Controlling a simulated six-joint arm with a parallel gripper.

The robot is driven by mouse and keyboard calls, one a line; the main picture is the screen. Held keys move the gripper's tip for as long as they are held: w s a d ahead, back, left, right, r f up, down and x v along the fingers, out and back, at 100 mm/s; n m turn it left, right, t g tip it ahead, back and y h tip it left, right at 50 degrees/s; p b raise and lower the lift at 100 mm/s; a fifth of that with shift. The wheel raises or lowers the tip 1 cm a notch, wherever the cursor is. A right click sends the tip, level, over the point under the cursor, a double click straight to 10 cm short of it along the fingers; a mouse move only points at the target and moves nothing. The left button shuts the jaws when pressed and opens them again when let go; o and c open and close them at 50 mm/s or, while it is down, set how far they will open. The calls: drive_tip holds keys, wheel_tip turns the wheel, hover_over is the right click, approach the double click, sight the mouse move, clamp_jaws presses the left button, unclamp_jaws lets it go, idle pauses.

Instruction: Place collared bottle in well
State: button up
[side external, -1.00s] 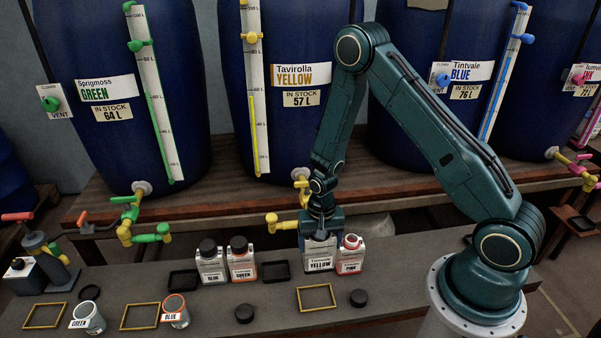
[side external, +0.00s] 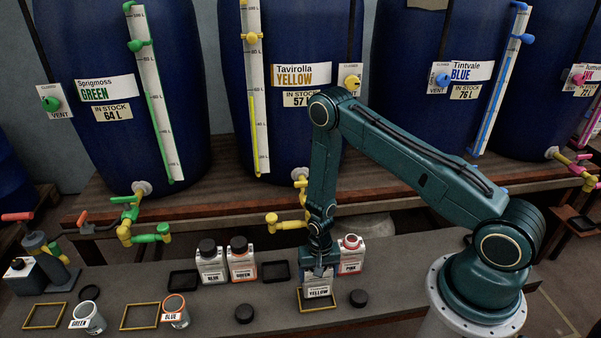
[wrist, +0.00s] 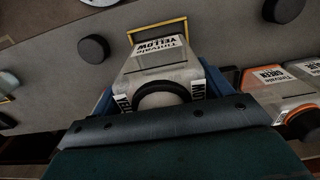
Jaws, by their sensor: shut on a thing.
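My gripper (side external: 318,268) is shut on the white bottle labelled YELLOW (side external: 317,286), low over the bench. In the wrist view the bottle (wrist: 160,68) sits between the jaws, with a dark ring around its neck. A yellow rectangular frame (side external: 318,308) lies on the bench under the bottle in the side view. The frame also shows beyond the bottle in the wrist view (wrist: 159,29). The bottle hides part of the frame, and I cannot tell whether its base touches the bench.
A red-collared PINK bottle (side external: 350,255) stands close behind on the right. BLUE (side external: 210,263) and orange-collared GREEN (side external: 242,261) bottles stand left, beside black square trays (side external: 183,280). Black round discs (side external: 244,314) (side external: 358,298) flank the frame. Two labelled cups (side external: 90,318) (side external: 176,312) stand at front left.

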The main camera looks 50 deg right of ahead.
sight(317, 281)
drive_tip(key=shift+f, duration=0.2)
drive_tip(key=shift+f, duration=1.85)
drive_tip(key=shift+f, duration=0.1)
drive_tip(key=o, duration=1)
drive_tip(key=shift+r, duration=6.15)
